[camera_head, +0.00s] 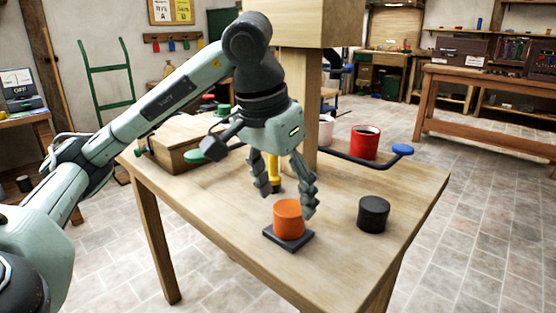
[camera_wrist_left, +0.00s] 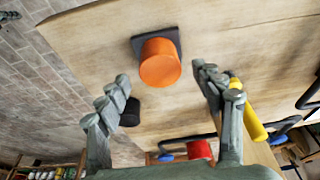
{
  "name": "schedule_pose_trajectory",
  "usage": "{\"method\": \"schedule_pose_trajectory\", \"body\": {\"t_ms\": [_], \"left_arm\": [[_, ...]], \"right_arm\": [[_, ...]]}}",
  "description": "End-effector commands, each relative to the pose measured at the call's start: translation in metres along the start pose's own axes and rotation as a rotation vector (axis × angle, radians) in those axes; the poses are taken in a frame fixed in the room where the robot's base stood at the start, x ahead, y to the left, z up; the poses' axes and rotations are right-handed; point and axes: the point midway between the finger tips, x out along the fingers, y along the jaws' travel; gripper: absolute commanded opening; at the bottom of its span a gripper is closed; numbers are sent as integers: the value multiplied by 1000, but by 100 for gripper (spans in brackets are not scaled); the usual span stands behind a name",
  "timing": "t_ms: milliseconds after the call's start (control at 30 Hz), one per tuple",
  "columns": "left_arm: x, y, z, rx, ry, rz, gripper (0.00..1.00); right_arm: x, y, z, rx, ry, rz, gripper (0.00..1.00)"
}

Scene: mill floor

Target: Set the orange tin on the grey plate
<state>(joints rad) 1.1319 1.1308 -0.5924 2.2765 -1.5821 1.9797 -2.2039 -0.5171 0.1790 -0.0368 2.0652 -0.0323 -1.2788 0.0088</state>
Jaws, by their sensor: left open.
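The orange tin (camera_head: 288,218) stands upright on the dark grey plate (camera_head: 291,243) near the front of the wooden table. The tin (camera_wrist_left: 160,62) and the plate (camera_wrist_left: 174,37) also show in the left wrist view, the tin covering much of the plate. My left gripper (camera_head: 284,202) is open, its two fingers spread just behind and above the tin. In the left wrist view the open fingers (camera_wrist_left: 162,80) show nothing between them in their grip, and the tin lies beyond their tips. My right gripper is not in view.
A black tin (camera_head: 373,214) stands to the right of the plate. A red pot (camera_head: 365,142) and a blue-knobbed bar (camera_head: 402,150) are farther back, near the wooden post. A yellow handle (camera_wrist_left: 247,110) is close beside a finger. A wooden box (camera_head: 172,144) sits at the left.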

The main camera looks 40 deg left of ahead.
Motion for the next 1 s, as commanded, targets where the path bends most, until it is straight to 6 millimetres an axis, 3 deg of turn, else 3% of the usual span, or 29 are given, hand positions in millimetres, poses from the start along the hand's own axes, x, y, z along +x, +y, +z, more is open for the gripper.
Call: {"method": "schedule_pose_trajectory", "body": {"t_ms": [100,333,533,1000], "left_arm": [[-34,0,-3,-1,6,-2,67],[-69,0,-1,-1,3,-1,67],[-77,0,0,0,0,0,67],[-77,0,0,0,-1,0,67]], "right_arm": [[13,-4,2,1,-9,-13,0],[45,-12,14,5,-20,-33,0],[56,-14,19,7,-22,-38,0],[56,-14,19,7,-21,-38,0]]}}
